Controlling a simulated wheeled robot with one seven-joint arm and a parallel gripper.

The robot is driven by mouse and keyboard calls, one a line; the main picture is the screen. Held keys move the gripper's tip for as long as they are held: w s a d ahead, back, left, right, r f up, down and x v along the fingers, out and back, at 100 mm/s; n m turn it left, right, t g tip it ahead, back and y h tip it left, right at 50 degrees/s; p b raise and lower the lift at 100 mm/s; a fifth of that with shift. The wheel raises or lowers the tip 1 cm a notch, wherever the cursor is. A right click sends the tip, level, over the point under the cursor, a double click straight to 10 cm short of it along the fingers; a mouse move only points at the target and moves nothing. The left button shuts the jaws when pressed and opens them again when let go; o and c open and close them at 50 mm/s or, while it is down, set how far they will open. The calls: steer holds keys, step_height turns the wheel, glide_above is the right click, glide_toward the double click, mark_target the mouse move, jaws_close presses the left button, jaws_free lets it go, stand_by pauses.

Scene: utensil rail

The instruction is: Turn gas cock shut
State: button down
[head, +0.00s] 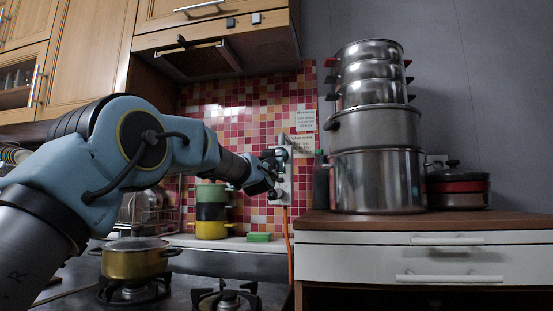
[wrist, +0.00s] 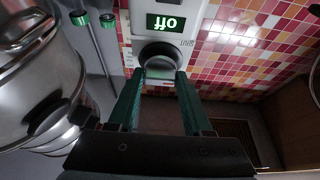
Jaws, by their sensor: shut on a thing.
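The gas cock's pale panel (head: 284,186) is on the tiled wall right of the stove, mostly behind my gripper (head: 270,172). In the wrist view the panel (wrist: 205,18) appears upside down, with a green display (wrist: 166,22) reading OFF. Under the display is a round dark knob (wrist: 160,50). The two green fingers of my gripper (wrist: 161,76) reach the knob and are shut on its grip bar, which runs between the fingertips. The knob's exact angle is hard to tell.
Stacked steel pots (head: 375,180) stand on the wooden counter (head: 450,222) just right of the cock. A gold pot (head: 133,262) sits on the stove at left. Coloured pots (head: 211,212) stand behind it. The range hood (head: 205,60) hangs above. An orange hose (head: 290,250) runs down below the panel.

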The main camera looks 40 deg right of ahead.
steer(key=shift+f, duration=0.15)
steer(key=shift+c, duration=1.8)
jaws_free()
steer(key=b+v, duration=0.3)
steer(key=v, duration=0.7)
steer(key=shift+s+a, duration=0.25)
steer(key=shift+a, duration=0.05)
